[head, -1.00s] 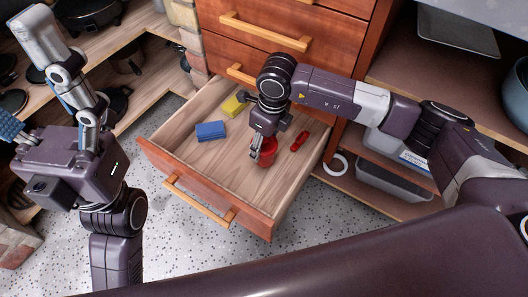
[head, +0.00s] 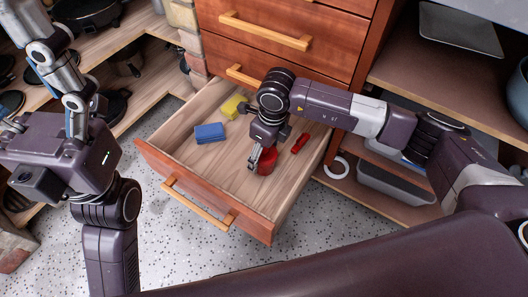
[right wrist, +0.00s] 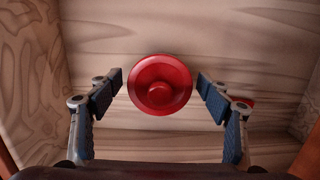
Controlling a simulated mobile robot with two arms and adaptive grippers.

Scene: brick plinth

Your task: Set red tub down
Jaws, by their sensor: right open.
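The red tub (head: 267,164) stands in the open wooden drawer, near its right side. My right gripper (head: 259,160) is down at the tub, which it partly hides in the head view. In the right wrist view the round red tub (right wrist: 160,86) lies between the two spread fingers, with a gap on each side. The right gripper (right wrist: 161,82) is open. My left gripper (head: 45,95) is at the far left, away from the drawer; its fingers are spread and look empty, with the tips partly cut off.
In the drawer (head: 228,176) lie a blue sponge (head: 210,133), a yellow sponge (head: 233,106) and a small red object (head: 300,143) close to the tub. The drawer's front left floor is bare. Shelves with pans stand left, and shelves with a grey bin (head: 395,184) right.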

